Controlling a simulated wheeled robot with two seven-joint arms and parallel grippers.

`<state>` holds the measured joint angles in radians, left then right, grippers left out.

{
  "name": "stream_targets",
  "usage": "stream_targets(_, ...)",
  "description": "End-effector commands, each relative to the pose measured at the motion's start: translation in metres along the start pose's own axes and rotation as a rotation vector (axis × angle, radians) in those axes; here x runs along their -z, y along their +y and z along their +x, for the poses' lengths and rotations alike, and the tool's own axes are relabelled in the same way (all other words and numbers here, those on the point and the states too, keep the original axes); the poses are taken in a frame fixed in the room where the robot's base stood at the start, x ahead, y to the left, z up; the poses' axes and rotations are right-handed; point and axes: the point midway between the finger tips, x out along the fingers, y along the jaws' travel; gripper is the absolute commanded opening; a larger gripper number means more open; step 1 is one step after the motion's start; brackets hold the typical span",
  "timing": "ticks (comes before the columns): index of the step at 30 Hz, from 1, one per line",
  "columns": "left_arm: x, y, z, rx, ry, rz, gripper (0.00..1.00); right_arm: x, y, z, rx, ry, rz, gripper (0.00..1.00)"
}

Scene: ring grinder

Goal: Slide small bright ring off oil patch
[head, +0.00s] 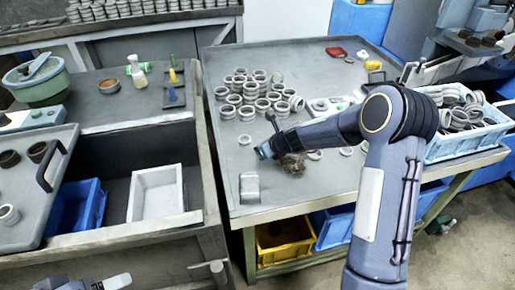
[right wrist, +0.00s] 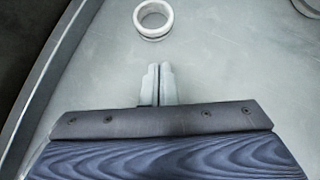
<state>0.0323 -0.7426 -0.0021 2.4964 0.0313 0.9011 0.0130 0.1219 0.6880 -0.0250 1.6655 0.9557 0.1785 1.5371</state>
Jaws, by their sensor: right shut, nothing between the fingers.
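A small bright ring (head: 244,140) lies by itself on the grey table (head: 228,165), in front of the cluster of rings. It also shows at the top of the right wrist view (right wrist: 153,19), straight beyond my fingertips with a gap between. My right gripper (head: 262,153) is shut and empty, low over the table, to the right of and nearer than the ring; its closed fingers show in the right wrist view (right wrist: 158,84). I cannot make out a distinct oil patch. My left gripper (head: 116,282) is only partly in view at the bottom left.
Several grey rings (head: 252,88) crowd the table behind. A brown clump (head: 292,164) sits beside my right gripper, and a metal block (head: 250,187) lies near the front left. A second ring (right wrist: 308,7) is at the wrist view's top right. The table's left edge is close.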

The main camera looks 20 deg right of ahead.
Motion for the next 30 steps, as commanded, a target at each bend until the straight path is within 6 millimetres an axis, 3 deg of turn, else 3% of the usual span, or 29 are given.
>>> stream_targets(15,0.009,0.008,-0.017,0.000,0.000,0.000,0.73,0.001,-0.003,-0.091,0.000,-0.001,-0.003,0.00)
stream_targets(26,0.011,0.010,-0.021,0.000,0.000,0.000,0.73,-0.003,0.000,-0.111,-0.006,-0.007,-0.037,0.00)
stream_targets(29,0.015,0.013,-0.029,0.000,0.000,0.000,0.73,-0.018,0.012,-0.142,-0.029,-0.031,-0.192,0.00)
stream_targets(30,0.017,0.015,-0.034,0.000,0.000,0.000,0.73,-0.025,0.020,-0.162,-0.043,-0.046,-0.296,0.00)
